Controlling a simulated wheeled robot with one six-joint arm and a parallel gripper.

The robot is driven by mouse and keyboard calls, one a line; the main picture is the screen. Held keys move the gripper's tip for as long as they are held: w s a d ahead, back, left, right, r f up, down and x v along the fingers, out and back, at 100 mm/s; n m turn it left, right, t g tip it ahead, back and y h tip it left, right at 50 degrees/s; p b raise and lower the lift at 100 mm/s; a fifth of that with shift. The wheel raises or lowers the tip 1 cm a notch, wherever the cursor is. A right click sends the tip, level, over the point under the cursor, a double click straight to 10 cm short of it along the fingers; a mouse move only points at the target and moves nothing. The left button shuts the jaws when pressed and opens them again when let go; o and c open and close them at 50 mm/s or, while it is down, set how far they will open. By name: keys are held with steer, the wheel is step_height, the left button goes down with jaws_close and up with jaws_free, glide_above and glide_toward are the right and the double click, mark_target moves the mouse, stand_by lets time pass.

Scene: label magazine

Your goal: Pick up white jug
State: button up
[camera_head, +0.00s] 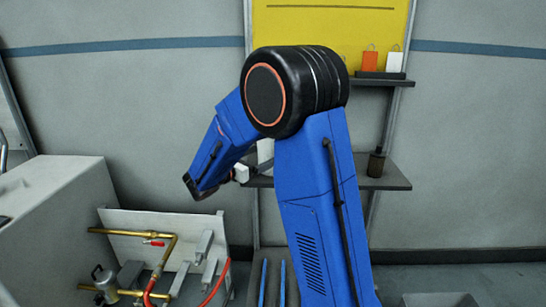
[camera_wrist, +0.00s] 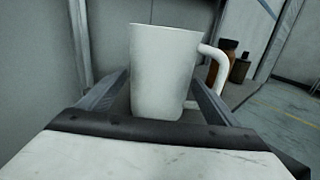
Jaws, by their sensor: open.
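The white jug (camera_wrist: 165,70) stands upright in the middle of the wrist view, its handle on the right. My gripper (camera_wrist: 164,92) is open, with one finger on each side of the jug's lower part; I cannot tell whether either finger touches it. The jug's base is partly hidden by the gripper's front edge. In the head view, a white piece that looks like the jug (camera_head: 265,150) shows behind my blue arm, above the lower shelf (camera_head: 345,183). My gripper (camera_head: 260,167) is mostly hidden there by my arm.
A brown bottle (camera_wrist: 227,58) and a dark bottle (camera_wrist: 240,68) stand right of the jug, beyond its handle. A dark bottle (camera_head: 376,164) is on the lower shelf's right. An orange item (camera_head: 370,61) and a white item (camera_head: 394,62) sit on the upper shelf. A pipe panel (camera_head: 135,220) stands lower left.

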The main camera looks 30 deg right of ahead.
steer(key=x, duration=0.5)
steer(key=shift+s, duration=0.1)
steer(key=shift+c, duration=0.7)
